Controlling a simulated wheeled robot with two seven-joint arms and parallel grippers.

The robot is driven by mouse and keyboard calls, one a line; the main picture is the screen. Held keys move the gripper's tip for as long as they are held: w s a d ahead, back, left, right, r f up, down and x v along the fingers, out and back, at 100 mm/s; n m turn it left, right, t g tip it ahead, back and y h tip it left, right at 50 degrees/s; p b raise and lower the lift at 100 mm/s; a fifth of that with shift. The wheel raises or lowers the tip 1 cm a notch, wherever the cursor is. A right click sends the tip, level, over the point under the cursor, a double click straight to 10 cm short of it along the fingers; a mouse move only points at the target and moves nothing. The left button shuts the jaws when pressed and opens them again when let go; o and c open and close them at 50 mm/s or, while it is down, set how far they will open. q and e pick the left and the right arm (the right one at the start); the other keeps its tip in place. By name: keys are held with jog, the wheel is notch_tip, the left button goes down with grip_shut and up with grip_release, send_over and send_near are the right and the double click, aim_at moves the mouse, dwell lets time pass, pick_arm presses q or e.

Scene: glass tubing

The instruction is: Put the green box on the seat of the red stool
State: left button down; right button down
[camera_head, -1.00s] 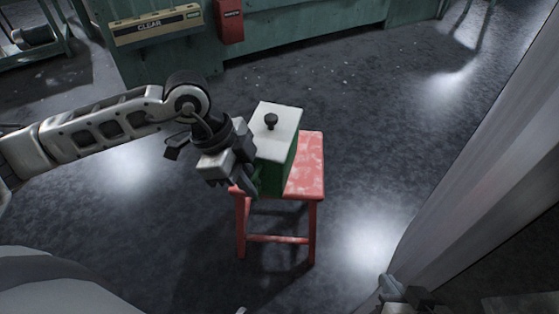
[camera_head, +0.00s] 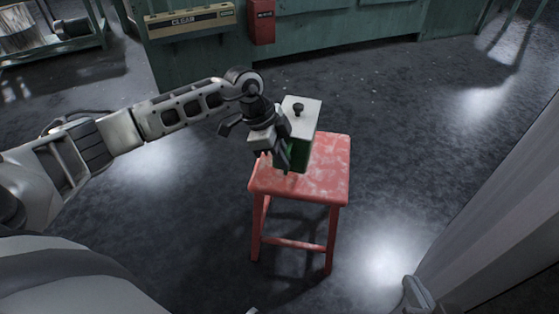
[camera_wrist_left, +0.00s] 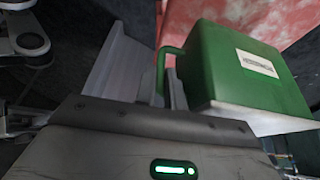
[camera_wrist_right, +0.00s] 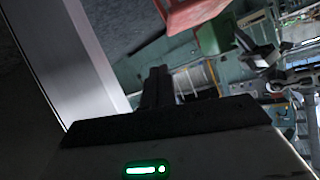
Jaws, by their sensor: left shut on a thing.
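The green box (camera_head: 300,156) has a white lid (camera_head: 302,112) with a dark knob. It looks upright over the back-left part of the red stool's seat (camera_head: 325,180). I cannot tell whether it touches the seat. My left gripper (camera_head: 287,156) is shut on the box's green side handle, at the box's left. The left wrist view shows the green box (camera_wrist_left: 240,70) with a white label and the red seat (camera_wrist_left: 265,18) beyond it. My right gripper (camera_wrist_right: 157,85) looks shut and empty, well away from the box. Part of the stool (camera_wrist_right: 190,12) shows at its top.
A green machine bench (camera_head: 340,30) with a red box (camera_head: 262,20) and a beige "CLEAR" panel (camera_head: 190,20) stands behind the stool. A pale grey column or panel (camera_head: 500,200) runs along the right. The floor around the stool is open.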

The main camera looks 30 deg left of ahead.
pick_arm(q)
jog(key=f, duration=0.1)
jog(key=w+f+b, duration=0.1)
jog(key=f, duration=0.2)
jog(key=shift+w+a, duration=0.2)
jog(key=shift+w, duration=0.05)
jog(key=c, duration=1.5)
grip_release()
jog(key=shift+s+f, duration=0.15)
jog(key=shift+f, duration=0.1)
jog(key=shift+c, duration=0.2)
jog(key=shift+o, duration=0.2)
pick_arm(e)
jog(key=shift+s+a+r+t+y, duration=0.15)
jog(key=shift+a+r+t+y, duration=0.2)
jog(key=shift+r, duration=0.35)
